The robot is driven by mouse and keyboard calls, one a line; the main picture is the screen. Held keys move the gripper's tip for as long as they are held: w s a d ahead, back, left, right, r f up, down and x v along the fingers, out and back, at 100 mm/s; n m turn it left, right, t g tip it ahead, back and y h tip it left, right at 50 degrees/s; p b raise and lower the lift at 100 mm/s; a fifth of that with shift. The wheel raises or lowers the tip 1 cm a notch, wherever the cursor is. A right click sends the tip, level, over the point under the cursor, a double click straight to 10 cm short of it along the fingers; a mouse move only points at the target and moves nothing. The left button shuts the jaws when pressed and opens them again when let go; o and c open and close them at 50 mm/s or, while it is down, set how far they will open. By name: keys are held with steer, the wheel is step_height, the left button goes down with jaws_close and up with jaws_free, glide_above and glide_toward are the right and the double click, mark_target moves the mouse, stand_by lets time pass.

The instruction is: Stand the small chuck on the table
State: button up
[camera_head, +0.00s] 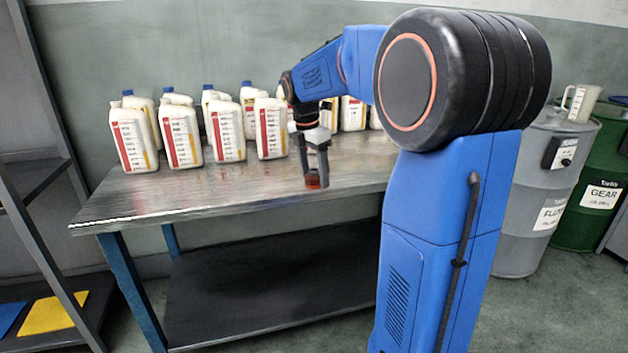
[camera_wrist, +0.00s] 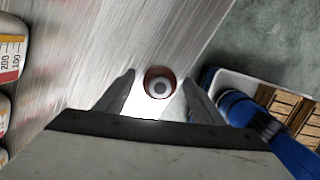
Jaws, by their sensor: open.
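The small chuck (camera_head: 313,182) is a short orange-red cylinder on the metal table (camera_head: 230,190), near its front edge. In the wrist view the chuck (camera_wrist: 160,82) shows end-on as a reddish-brown ring around a pale disc with a dark centre; it looks upright. My gripper (camera_head: 315,176) points down over it with the fingers apart. In the wrist view, the fingers of my gripper (camera_wrist: 160,76) lie left and right of the chuck, with visible gaps on both sides. Whether the chuck's base sits fully flat on the table is hard to tell.
Several white oil bottles (camera_head: 180,138) stand along the back of the table. In the wrist view, a white-rimmed box (camera_wrist: 236,80) with brown contents lies to the right, past the table edge. Grey (camera_head: 535,215) and green (camera_head: 600,205) drums stand at the right. The table's left front is clear.

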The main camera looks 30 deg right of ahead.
steer(key=shift+c, duration=0.2)
steer(key=c, duration=1.3)
steer(key=shift+o, duration=0.2)
steer(key=shift+r, duration=0.15)
